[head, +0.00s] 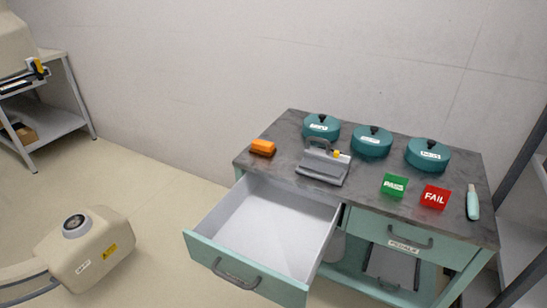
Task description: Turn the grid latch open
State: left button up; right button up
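A grey metal device with a raised handle (323,168) sits on the dark worktop, left of its middle. A small yellow knob (337,154) shows at its right side, below the handle. This knob may be the grid latch; the view is too small to tell how it is turned. No grid is clearly recognisable. Neither of my grippers is in view.
The cabinet's left drawer (212,244) is pulled out and empty; the right drawer (405,240) is shut. Teal lidded pots (372,142), an orange block (262,147), a green sign (394,185) and a red FAIL sign (435,197) stand on the worktop.

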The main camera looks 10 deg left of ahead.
aim_at(36, 66)
jog(key=u, duration=1.55)
